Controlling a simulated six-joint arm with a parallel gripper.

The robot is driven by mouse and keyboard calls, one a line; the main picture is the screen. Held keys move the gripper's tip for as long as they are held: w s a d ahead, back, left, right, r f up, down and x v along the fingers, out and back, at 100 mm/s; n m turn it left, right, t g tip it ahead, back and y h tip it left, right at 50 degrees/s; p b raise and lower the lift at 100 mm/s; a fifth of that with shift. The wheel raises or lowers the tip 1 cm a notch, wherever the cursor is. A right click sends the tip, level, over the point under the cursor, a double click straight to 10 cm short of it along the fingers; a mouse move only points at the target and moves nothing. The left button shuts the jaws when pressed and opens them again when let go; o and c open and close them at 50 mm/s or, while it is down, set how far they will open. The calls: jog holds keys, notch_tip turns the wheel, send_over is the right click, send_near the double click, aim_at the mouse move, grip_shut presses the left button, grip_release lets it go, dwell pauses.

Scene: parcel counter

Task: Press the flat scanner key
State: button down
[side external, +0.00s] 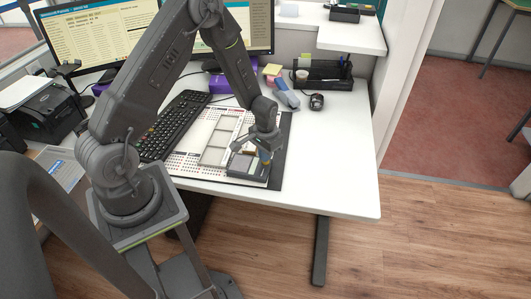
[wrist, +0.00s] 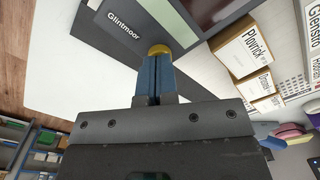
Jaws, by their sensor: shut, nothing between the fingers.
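The grey scanner (side external: 244,166), marked "Glintmoor" in the wrist view (wrist: 124,20), lies on a dark mat at the front of the desk. A rounded yellow key (wrist: 159,49) shows at the tips of my gripper's blue fingers (wrist: 156,62). My gripper (side external: 265,158) points down over the scanner's right end, fingers together and empty. The fingertips overlap the key's near edge in the wrist view; I cannot tell whether they touch it. The fingers hide part of the key.
A white perforated board (side external: 186,160) lies behind and left of the scanner, with a black keyboard (side external: 172,124) beyond. Small cartons (wrist: 250,52) show beside the scanner in the wrist view. The white desk (side external: 335,160) is clear to the right.

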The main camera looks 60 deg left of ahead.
jog(key=shift+f, duration=0.3)
jog(key=shift+r, duration=0.75)
notch_tip(320, 180, up, 8)
dwell(5.5)
jog(key=s+d+r+t, duration=0.1)
jog(key=s+d+r, duration=0.15)
jog(key=r, duration=0.75)
jog(key=s+d+r+m+t, duration=0.1)
jog(key=s+d+r+t, duration=0.1)
jog(key=s+d+r, duration=0.2)
jog(key=s+d+r+m+t, duration=0.1)
jog(key=s+d+r, duration=0.4)
jog(key=s+r, duration=0.5)
jog(key=shift+s+d+r+t, duration=0.15)
jog(key=shift+s+r+t, duration=0.2)
jog(key=shift+s+t, duration=0.55)
